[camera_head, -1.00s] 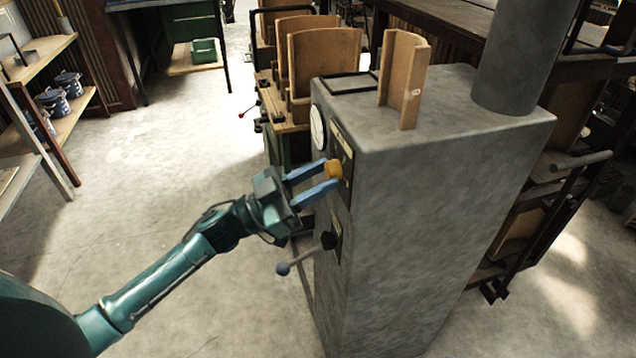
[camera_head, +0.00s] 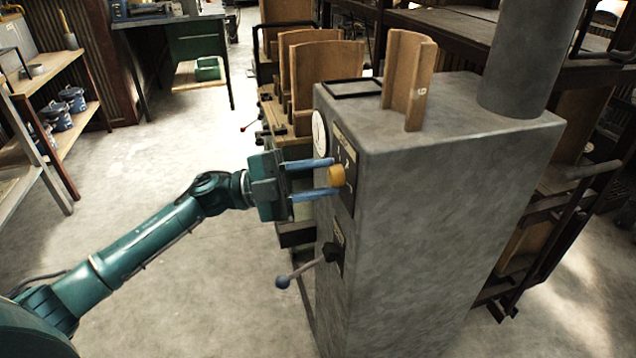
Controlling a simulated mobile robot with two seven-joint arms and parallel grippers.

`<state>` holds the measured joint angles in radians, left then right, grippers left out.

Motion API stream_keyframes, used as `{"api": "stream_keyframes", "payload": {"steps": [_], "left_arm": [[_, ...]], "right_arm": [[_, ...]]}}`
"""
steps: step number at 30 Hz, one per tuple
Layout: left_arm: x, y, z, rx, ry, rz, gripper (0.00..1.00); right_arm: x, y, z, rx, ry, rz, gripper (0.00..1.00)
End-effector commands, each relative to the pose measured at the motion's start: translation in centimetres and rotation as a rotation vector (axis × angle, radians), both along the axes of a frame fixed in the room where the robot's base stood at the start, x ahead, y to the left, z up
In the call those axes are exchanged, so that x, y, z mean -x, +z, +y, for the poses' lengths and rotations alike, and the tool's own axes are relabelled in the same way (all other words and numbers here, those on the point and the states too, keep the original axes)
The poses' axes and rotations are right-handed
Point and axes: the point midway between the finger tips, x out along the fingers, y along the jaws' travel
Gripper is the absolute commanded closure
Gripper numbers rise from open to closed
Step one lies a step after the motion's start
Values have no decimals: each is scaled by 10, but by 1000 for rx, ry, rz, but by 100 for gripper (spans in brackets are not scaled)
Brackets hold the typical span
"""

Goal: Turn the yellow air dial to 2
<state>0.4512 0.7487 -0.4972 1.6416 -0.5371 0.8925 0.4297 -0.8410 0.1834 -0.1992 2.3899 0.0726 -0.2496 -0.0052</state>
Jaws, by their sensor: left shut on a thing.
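The yellow air dial (camera_head: 337,176) is a round knob on a dark plate (camera_head: 347,190) on the left face of a tall grey cabinet. My left gripper (camera_head: 335,177) comes in from the left, level with the dial. Its two blue fingers lie above and below the dial, shut on it. The dial's markings are too small to read. My right gripper is not in view.
The grey cabinet (camera_head: 440,220) carries a curved wooden piece (camera_head: 407,80) and a thick pipe (camera_head: 528,60) on top. A white round gauge (camera_head: 319,133) sits above the dial. A lever with a ball end (camera_head: 283,281) sticks out below.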

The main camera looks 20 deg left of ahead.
Motion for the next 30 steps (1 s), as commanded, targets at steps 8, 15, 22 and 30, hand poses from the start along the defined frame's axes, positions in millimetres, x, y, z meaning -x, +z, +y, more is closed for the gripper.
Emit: {"api": "stream_keyframes", "payload": {"steps": [8,15,22,30], "left_arm": [[-1,4,1,-148,0,-222,91],[-2,7,1,-269,0,-402,91],[-1,9,1,-363,-2,-541,91],[-1,10,1,-430,-1,-640,91]], "right_arm": [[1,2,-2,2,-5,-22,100],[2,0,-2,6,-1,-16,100],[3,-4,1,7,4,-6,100],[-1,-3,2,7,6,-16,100]]}}
